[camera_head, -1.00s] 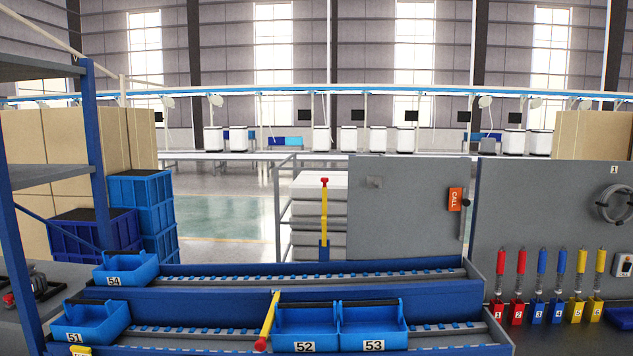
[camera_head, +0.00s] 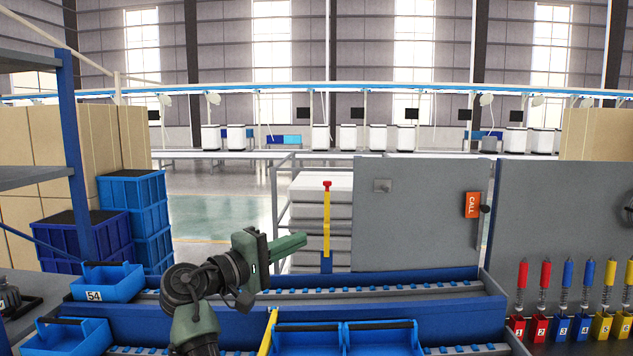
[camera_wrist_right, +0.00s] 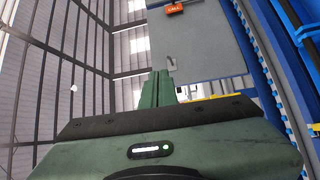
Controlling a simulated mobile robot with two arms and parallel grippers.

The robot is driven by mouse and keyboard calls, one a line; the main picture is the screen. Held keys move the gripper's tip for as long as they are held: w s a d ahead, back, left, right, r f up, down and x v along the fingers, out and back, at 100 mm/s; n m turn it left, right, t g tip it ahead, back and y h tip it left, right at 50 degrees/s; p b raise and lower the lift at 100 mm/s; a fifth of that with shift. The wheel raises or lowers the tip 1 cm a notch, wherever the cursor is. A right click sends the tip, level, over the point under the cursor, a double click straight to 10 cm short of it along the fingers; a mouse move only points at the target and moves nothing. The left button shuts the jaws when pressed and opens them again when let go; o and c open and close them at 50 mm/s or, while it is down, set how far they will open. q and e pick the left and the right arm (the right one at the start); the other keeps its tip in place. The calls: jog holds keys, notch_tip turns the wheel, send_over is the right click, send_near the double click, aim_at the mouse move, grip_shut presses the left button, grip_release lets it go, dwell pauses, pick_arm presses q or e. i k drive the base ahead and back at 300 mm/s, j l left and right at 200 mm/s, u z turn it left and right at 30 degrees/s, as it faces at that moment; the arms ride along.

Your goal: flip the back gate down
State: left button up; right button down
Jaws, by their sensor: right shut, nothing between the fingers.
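The back gate (camera_head: 326,232) is a yellow bar with a red knob on top and a blue foot. It stands upright at the back rail (camera_head: 400,283) in the head view. My right gripper (camera_head: 304,239) is green and black, shut and empty. It points right, just left of the gate's yellow bar, with a small gap in the picture; the depth between them is unclear. In the right wrist view the shut fingers (camera_wrist_right: 158,88) point up, and a yellow piece (camera_wrist_right: 222,97) shows to their right, partly hidden. My left gripper is out of view.
A second yellow bar (camera_head: 268,332) leans over the front rail, left of two blue bins (camera_head: 306,340). Blue bin 54 (camera_head: 107,283) sits on the back rail at left. A grey panel (camera_head: 420,215) with an orange CALL sign (camera_head: 472,205) stands right of the gate.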

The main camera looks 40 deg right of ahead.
aim_at(326, 184)
jog(key=i+l, duration=1.2)
jog(key=i, duration=0.15)
